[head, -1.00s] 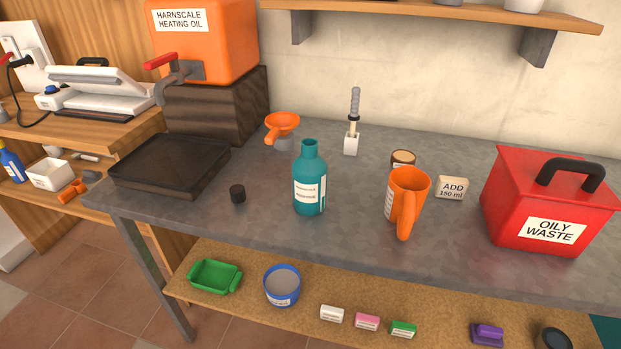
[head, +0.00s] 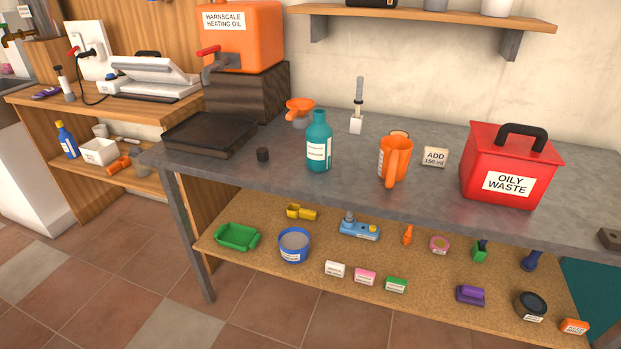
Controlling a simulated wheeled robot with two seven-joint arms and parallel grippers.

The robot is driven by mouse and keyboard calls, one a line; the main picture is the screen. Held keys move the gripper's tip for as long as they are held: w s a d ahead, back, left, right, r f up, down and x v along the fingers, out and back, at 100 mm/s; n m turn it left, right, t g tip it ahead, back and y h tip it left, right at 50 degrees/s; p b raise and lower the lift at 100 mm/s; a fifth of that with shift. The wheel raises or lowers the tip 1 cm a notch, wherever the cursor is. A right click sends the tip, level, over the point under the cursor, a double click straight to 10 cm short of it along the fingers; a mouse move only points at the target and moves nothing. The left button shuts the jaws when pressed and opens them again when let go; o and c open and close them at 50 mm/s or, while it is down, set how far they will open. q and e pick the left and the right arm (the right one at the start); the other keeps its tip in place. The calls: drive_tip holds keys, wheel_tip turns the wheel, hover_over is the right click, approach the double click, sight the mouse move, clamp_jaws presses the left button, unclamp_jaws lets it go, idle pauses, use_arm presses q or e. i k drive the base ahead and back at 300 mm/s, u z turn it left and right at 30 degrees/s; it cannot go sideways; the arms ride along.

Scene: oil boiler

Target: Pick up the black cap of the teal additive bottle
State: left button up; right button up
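The black cap (head: 263,155) sits on the grey workbench top (head: 240,172), to the left of the teal additive bottle and apart from it. The teal additive bottle (head: 319,146) stands upright with a white label, its neck uncapped. Neither of my grippers shows in the head view.
A dark tray (head: 211,133) lies left of the cap. An orange funnel (head: 300,109), an orange jug (head: 394,160) and a red oily waste bin (head: 509,165) stand on the bench. The lower shelf (head: 270,262) holds several small items. The bench front near the cap is clear.

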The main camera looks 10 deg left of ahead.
sight(262, 153)
drive_tip(key=z, duration=0.3)
drive_tip(key=k, duration=0.4)
drive_tip(key=u, duration=0.9)
drive_tip(key=i, duration=1.7)
drive_tip(key=z, duration=0.95)
